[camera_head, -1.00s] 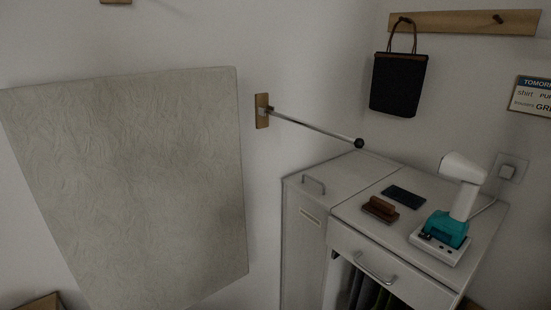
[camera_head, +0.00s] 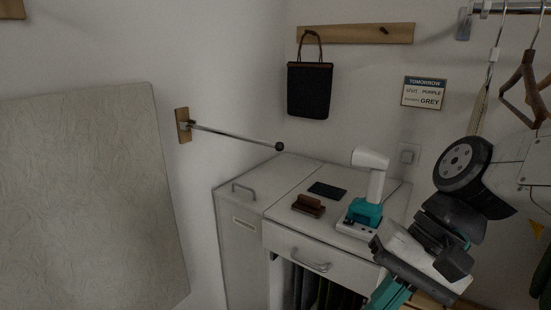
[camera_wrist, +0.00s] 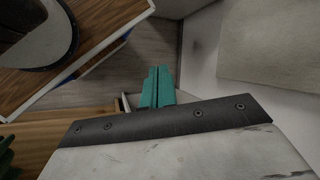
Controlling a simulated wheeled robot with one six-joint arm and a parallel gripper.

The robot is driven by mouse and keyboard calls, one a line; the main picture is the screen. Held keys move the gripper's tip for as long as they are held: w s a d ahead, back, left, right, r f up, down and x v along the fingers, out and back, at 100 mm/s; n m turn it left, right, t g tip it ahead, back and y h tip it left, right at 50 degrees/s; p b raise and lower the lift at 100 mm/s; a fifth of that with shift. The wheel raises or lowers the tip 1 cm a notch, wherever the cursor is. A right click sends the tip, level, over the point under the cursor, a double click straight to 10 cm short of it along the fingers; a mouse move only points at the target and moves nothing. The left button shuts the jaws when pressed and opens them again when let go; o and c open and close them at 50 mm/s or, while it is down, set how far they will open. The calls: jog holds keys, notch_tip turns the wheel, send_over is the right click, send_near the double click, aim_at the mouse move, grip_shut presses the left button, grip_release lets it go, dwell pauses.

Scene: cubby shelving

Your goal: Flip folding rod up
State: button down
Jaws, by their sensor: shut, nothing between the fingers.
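The folding rod (camera_head: 235,136) is a thin metal bar on a wooden wall plate (camera_head: 183,125). It sticks out from the wall, sloping slightly down to a dark ball (camera_head: 280,146) at its free end, above the back of the white cabinet. My gripper (camera_head: 385,296) has teal fingers and hangs at the lower right, in front of the cabinet and well apart from the rod. In the wrist view the teal fingers (camera_wrist: 157,86) are together with nothing between them. The rod does not show in the wrist view.
The white cabinet (camera_head: 238,222) carries a brown brush (camera_head: 308,205), a dark flat pad (camera_head: 327,190) and a white-and-teal device (camera_head: 367,200). A black bag (camera_head: 310,90) hangs from a peg rail (camera_head: 355,33). A large textured panel (camera_head: 85,200) stands at left. Hangers (camera_head: 525,88) hang upper right.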

jog(key=w+a+r+m+t+y, duration=0.2)
jog(key=w+a+r+m+y, duration=0.2)
jog(key=w+a+m+y, duration=0.65)
jog(key=w+d+f+m+t, duration=0.1)
jog(key=w+d+m+t, duration=0.1)
jog(key=w+m+t, duration=0.4)
jog(key=w+d+f+m+t+h, duration=0.1)
jog(key=w+d+m+t, duration=0.2)
jog(key=w+m+t, duration=0.4)
jog(key=w+m, duration=0.1)
jog(key=w, duration=0.1)
jog(key=shift+w+f, duration=0.3)
jog(key=shift+w, duration=0.05)
jog(key=shift+d, duration=0.1)
jog(key=w+a+r, duration=0.6)
jog(key=w+a, duration=0.1)
jog(key=shift+r, duration=0.2)
